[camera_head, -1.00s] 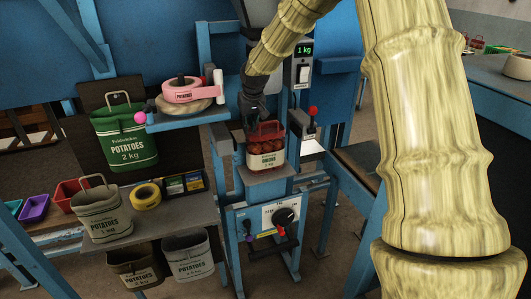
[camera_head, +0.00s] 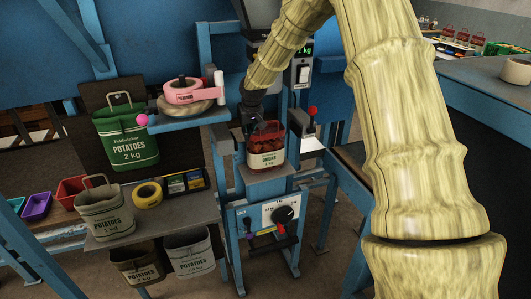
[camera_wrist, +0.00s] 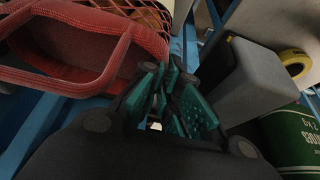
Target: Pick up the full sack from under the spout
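The full sack (camera_head: 266,155), a red mesh bag of onions with a pale label and a red handle, stands upright on a small platform (camera_head: 268,174) under the spout. My gripper (camera_head: 251,122) is at the sack's upper left in the head view, close to its handle. In the wrist view the red handle (camera_wrist: 117,62) and mesh lie left of my gripper's teal-padded fingers (camera_wrist: 175,95). The handle is not visibly between the fingers. The fingertips look close together, and their opening is unclear. The spout is mostly hidden behind my arm.
A shelf with pink tape (camera_head: 184,92) stands left of the sack. A green potato sack (camera_head: 124,142) hangs at the left, above a grey one (camera_head: 103,213). A red-knobbed lever (camera_head: 313,111) stands right of the sack. The dial panel (camera_head: 269,219) is below.

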